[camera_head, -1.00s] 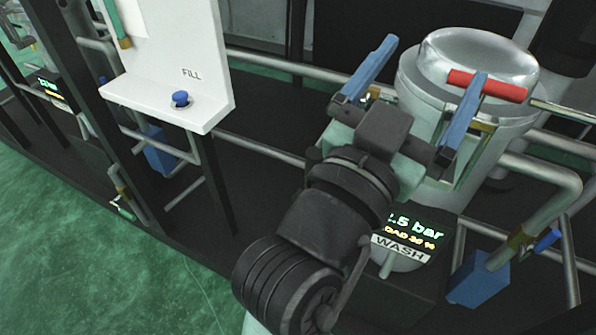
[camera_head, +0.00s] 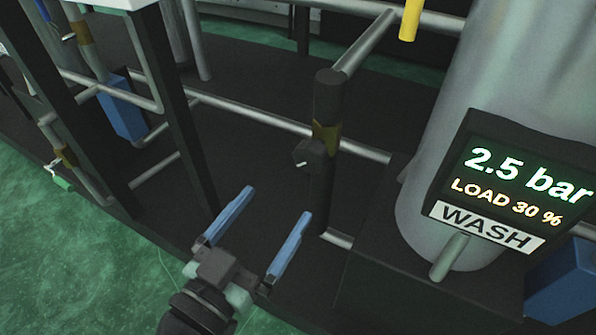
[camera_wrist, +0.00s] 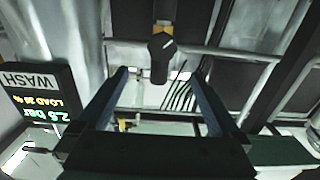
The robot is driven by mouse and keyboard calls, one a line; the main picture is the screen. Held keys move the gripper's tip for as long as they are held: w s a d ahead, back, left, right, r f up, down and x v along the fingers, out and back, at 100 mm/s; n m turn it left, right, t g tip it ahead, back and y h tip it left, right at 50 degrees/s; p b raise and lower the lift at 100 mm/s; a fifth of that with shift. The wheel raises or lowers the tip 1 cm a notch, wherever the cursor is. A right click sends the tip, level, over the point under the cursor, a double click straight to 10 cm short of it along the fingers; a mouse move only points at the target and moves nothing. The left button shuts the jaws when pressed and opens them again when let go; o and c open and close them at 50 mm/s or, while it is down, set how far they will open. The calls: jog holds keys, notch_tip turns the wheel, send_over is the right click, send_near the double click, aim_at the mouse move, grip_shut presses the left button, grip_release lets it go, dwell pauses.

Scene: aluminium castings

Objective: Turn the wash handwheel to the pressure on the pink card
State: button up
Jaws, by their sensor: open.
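The WASH display (camera_head: 512,183) stands at the right in front of a grey vessel (camera_head: 520,70) and reads 2.5 bar, LOAD 30 %. The display also shows upside down at the left of the wrist view (camera_wrist: 38,92). My gripper (camera_head: 274,207) is open and empty, left of the display and below a dark valve body with a small pale-marked knob (camera_head: 313,155). In the wrist view that knob (camera_wrist: 160,45) lies just beyond the open fingers (camera_wrist: 157,76). No handwheel can be made out clearly, and no pink card is in view.
Grey pipes (camera_head: 250,112) and dark posts (camera_head: 185,110) stand left of and behind my gripper. A blue block (camera_head: 123,108) sits at the left and another (camera_head: 562,285) at lower right. A yellow bar end (camera_head: 411,20) hangs at the top. Green floor (camera_head: 100,270) is open at lower left.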

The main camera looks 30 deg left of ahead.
aim_at(307, 163)
jog(key=w, duration=0.4)
jog(key=w+b, duration=0.1)
jog(key=w, duration=0.3)
jog(key=w+f+b, duration=0.1)
jog(key=w, duration=0.3)
jog(key=shift+w, duration=0.35)
jog(key=c, duration=1.4)
